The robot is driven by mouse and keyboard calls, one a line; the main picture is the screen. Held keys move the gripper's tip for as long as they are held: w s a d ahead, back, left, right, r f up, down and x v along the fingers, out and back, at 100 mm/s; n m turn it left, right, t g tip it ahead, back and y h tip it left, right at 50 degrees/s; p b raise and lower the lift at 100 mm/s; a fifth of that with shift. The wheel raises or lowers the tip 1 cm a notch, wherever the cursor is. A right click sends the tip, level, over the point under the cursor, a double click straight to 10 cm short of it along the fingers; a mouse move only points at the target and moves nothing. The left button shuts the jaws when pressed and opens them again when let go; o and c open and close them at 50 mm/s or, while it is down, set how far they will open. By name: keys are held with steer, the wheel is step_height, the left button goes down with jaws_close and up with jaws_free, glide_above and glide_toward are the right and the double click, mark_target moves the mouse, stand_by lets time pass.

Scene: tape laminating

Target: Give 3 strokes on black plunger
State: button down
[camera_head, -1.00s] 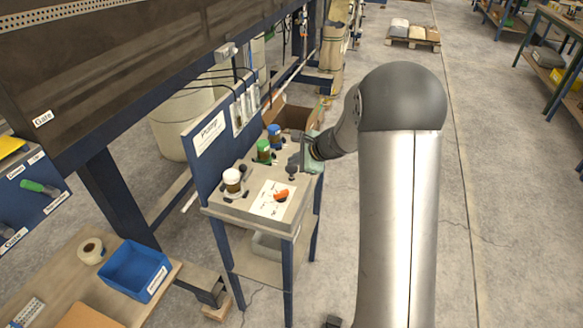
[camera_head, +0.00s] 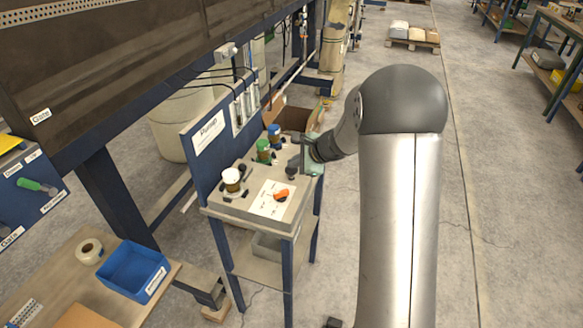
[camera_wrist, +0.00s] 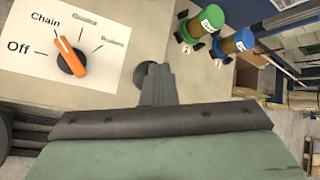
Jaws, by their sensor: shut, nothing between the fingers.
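The black plunger is a small dark round knob (camera_wrist: 142,74) on the pump table's top, partly hidden behind my fingers in the wrist view. In the head view a small dark knob (camera_head: 292,171) shows just under my gripper (camera_head: 296,160). My gripper, also in the wrist view (camera_wrist: 159,82), is shut and empty, with its fingertips over or against the knob. I cannot tell whether they touch. The pump table's top (camera_head: 238,209) carries a white card with an orange selector (camera_wrist: 70,56), which points toward "Chain".
A green-capped bottle (camera_head: 263,150), a blue-capped bottle (camera_head: 274,133) and a white-capped one (camera_head: 232,179) stand along the back panel. A dark knob stands near the white-capped one. A blue bin (camera_head: 135,270) sits on the lower-left bench.

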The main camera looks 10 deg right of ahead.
mark_target(295, 169)
steer(key=shift+f+b, duration=0.85)
stand_by(0.6)
steer(key=shift+r, duration=0.15)
steer(key=shift+r+p, duration=1.1)
steer(key=shift+r, duration=0.5)
steer(key=shift+r+p, duration=1.85)
steer(key=shift+r, duration=0.75)
steer(key=shift+f, duration=0.1)
